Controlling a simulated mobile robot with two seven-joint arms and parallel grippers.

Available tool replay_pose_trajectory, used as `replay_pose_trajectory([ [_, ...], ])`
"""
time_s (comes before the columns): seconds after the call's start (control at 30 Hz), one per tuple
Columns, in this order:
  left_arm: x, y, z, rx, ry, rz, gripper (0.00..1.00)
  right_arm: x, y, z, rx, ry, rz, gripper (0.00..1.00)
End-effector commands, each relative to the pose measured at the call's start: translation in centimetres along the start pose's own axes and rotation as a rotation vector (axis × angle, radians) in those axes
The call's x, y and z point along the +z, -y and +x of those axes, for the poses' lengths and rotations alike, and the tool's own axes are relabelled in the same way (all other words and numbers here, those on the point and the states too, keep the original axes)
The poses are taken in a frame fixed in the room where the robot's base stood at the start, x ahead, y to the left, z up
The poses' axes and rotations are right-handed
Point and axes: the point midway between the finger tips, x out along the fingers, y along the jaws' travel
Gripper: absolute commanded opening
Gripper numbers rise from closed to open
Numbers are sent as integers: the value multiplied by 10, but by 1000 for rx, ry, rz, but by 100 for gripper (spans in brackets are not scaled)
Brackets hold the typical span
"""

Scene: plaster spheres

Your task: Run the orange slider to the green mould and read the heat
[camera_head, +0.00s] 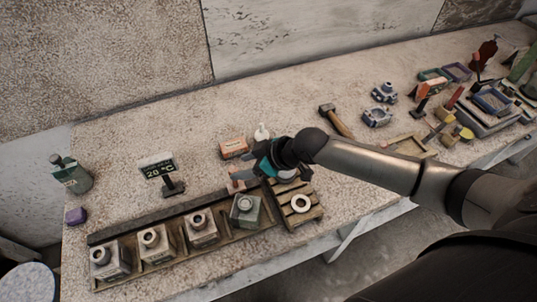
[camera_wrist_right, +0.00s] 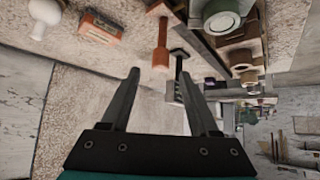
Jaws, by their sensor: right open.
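The orange slider (camera_head: 236,187) stands at the dark rail (camera_head: 150,218) behind the row of moulds. In the right wrist view the orange slider (camera_wrist_right: 161,46) shows as a knobbed handle beyond the fingertips. The green mould (camera_head: 246,209) is at the right end of the row, and its round top also shows in the wrist view (camera_wrist_right: 222,14). The display (camera_head: 159,169) reads 20 °C. My right gripper (camera_head: 240,174) is open and empty, just behind the slider; its jaws (camera_wrist_right: 158,73) show a gap. Contact with the slider cannot be told. My left gripper is not seen.
Several grey moulds (camera_head: 154,246) fill the tray left of the green one. A pallet (camera_head: 302,211) with a white ring stands right. An orange box (camera_head: 234,148) and white bottle (camera_head: 262,132) are close behind my gripper. The bench is clear around the display.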

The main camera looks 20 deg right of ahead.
Motion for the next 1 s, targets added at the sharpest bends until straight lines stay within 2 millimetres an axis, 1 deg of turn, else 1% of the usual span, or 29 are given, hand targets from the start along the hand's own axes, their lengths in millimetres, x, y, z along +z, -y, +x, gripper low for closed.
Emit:
replay_pose_trajectory([
  [0.03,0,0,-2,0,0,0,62,1,0,-11,1,1,-1,62],
  [0.2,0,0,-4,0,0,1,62,1,-1,-42,2,2,-1,62],
  [0.4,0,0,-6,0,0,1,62,1,0,-74,0,3,-2,62],
  [0.5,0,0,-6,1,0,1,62,1,-1,-86,2,2,-1,62],
  [0.7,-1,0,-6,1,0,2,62,0,0,-99,0,0,0,62],
  [1.0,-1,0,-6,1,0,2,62,0,0,-102,0,-1,1,62],
])
